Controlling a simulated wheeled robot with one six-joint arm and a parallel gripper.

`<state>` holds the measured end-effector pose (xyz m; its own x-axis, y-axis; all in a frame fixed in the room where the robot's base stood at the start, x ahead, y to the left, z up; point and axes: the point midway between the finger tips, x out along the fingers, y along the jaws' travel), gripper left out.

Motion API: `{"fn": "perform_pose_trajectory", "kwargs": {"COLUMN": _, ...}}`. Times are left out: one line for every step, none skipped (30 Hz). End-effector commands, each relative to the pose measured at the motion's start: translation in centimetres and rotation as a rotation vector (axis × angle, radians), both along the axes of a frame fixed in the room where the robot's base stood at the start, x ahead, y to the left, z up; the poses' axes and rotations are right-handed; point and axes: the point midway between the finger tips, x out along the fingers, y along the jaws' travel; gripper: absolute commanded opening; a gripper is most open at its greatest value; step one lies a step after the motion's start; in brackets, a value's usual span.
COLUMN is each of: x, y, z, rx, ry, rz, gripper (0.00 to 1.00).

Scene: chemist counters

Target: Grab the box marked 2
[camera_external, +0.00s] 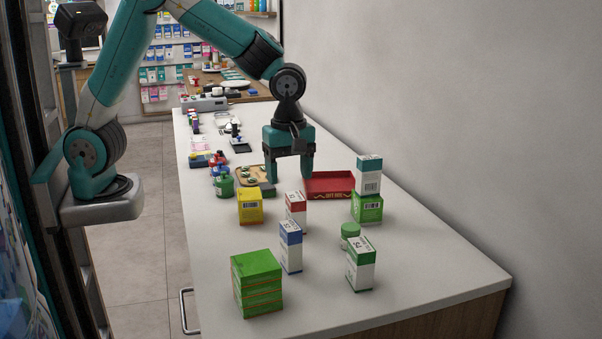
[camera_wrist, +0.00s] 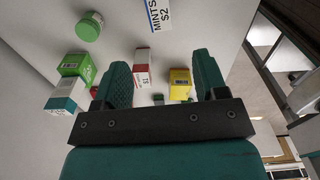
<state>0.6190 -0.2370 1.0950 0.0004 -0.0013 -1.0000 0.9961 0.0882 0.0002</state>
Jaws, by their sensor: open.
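The box marked 2 is a white carton with blue trim, reading "MINTS $2" in the wrist view (camera_wrist: 159,14), where it is cut off by the top edge. In the external view this blue-and-white box (camera_external: 291,250) stands upright on the counter, between the red-and-white box and the green stack. My gripper (camera_external: 289,172) is open and empty, fingers pointing down, above the counter and farther back than the box. In the wrist view a red-and-white box (camera_wrist: 142,72) shows between my gripper's fingers (camera_wrist: 163,80), beyond them and not held.
Near the box stand a red-and-white box (camera_external: 296,212), a yellow box (camera_external: 250,207), a green-and-white box (camera_external: 360,268), a green jar (camera_external: 350,232) and a green stack (camera_external: 257,284). A red tray (camera_external: 330,186) lies behind. A white-teal box (camera_external: 369,174) sits on a green box (camera_external: 367,208).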

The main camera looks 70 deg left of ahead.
Motion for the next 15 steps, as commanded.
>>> {"fn": "perform_pose_trajectory", "kwargs": {"x": -0.2, "y": 0.1, "z": -1.1, "rx": 0.003, "ry": 0.007, "rz": 0.0, "gripper": 0.66}}
{"fn": "perform_pose_trajectory", "kwargs": {"x": -0.2, "y": 0.1, "z": -1.8, "rx": 0.003, "ry": 0.008, "rz": 0.0, "gripper": 0.66}}
{"fn": "perform_pose_trajectory", "kwargs": {"x": -0.1, "y": 0.1, "z": -2.7, "rx": 0.003, "ry": 0.008, "rz": 0.0, "gripper": 0.66}}
{"fn": "perform_pose_trajectory", "kwargs": {"x": -0.2, "y": 0.1, "z": -3.4, "rx": 0.003, "ry": 0.008, "rz": 0.0, "gripper": 0.66}}
{"fn": "perform_pose_trajectory", "kwargs": {"x": -0.2, "y": 0.1, "z": -4.1, "rx": 0.003, "ry": 0.008, "rz": 0.0, "gripper": 0.66}}
{"fn": "perform_pose_trajectory", "kwargs": {"x": -0.2, "y": 0.1, "z": -5.0, "rx": 0.003, "ry": 0.008, "rz": 0.0, "gripper": 0.66}}
{"fn": "perform_pose_trajectory", "kwargs": {"x": -0.2, "y": 0.1, "z": -5.7, "rx": 0.003, "ry": 0.008, "rz": 0.0, "gripper": 0.66}}
{"fn": "perform_pose_trajectory", "kwargs": {"x": -0.1, "y": 0.1, "z": -6.4, "rx": 0.003, "ry": 0.007, "rz": 0.0, "gripper": 0.66}}
{"fn": "perform_pose_trajectory", "kwargs": {"x": -0.1, "y": 0.1, "z": -7.2, "rx": 0.003, "ry": 0.006, "rz": 0.0, "gripper": 0.66}}
{"fn": "perform_pose_trajectory", "kwargs": {"x": -0.2, "y": 0.1, "z": -7.7, "rx": 0.003, "ry": 0.006, "rz": 0.0, "gripper": 0.66}}
{"fn": "perform_pose_trajectory", "kwargs": {"x": -0.2, "y": 0.1, "z": -8.3, "rx": 0.003, "ry": 0.006, "rz": 0.0, "gripper": 0.66}}
{"fn": "perform_pose_trajectory", "kwargs": {"x": -0.1, "y": 0.1, "z": -8.9, "rx": 0.003, "ry": 0.005, "rz": 0.0, "gripper": 0.66}}
{"fn": "perform_pose_trajectory", "kwargs": {"x": -0.1, "y": 0.1, "z": -9.3, "rx": 0.003, "ry": 0.004, "rz": -0.001, "gripper": 0.66}}
{"fn": "perform_pose_trajectory", "kwargs": {"x": -0.1, "y": 0.1, "z": -9.6, "rx": 0.003, "ry": 0.004, "rz": -0.001, "gripper": 0.66}}
{"fn": "perform_pose_trajectory", "kwargs": {"x": -0.1, "y": 0.1, "z": -9.9, "rx": 0.002, "ry": 0.002, "rz": -0.001, "gripper": 0.66}}
